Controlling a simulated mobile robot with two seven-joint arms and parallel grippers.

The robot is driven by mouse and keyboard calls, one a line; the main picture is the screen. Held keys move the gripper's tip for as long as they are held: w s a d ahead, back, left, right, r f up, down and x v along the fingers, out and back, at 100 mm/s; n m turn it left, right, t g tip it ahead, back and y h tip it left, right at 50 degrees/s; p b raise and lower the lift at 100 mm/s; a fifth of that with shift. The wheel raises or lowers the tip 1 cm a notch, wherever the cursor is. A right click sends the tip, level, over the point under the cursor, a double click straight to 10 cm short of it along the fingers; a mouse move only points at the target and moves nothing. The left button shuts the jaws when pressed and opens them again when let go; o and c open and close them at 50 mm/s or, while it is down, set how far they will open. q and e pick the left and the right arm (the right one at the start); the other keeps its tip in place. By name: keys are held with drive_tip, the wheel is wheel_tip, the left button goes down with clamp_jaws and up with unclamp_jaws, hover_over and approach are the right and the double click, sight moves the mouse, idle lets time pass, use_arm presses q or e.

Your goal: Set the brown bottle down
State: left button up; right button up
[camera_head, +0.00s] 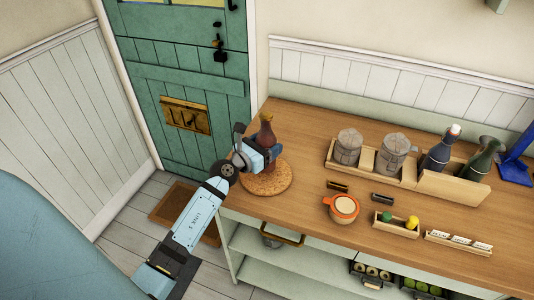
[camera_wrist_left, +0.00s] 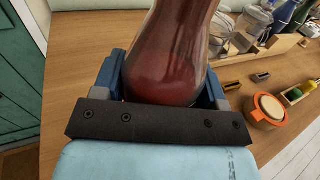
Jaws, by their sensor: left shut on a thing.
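The brown bottle (camera_head: 266,132) is upright near the left end of the wooden counter. My left gripper (camera_head: 266,157) is shut on it. In the left wrist view the bottle's reddish-brown glass body (camera_wrist_left: 172,50) fills the space between the blue fingers, and its base is hidden behind the gripper's dark bar. A round cork mat (camera_head: 268,186) lies on the counter below the gripper and bottle. I cannot tell whether the bottle's base touches the mat. My right gripper is not in view.
A wooden tray (camera_head: 409,183) at the back holds grey canisters (camera_head: 392,154) and dark bottles (camera_head: 440,150). An orange-rimmed pot (camera_head: 342,208), two small dark blocks and a small wooden box (camera_head: 395,228) stand right of the mat. Bare counter lies behind the mat.

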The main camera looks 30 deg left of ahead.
use_arm(q)
drive_tip(key=shift+f+b, duration=0.4)
drive_tip(key=shift+f, duration=0.95)
drive_tip(key=shift+f, duration=0.2)
drive_tip(key=o, duration=1.4)
drive_tip(key=shift+o, duration=0.2)
drive_tip(key=shift+r, duration=0.25)
drive_tip(key=s+a+b, duration=0.1)
drive_tip(key=s+a, duration=0.1)
drive_tip(key=s, duration=1)
drive_tip(key=shift+b, duration=0.4)
drive_tip(key=shift+w, duration=0.1)
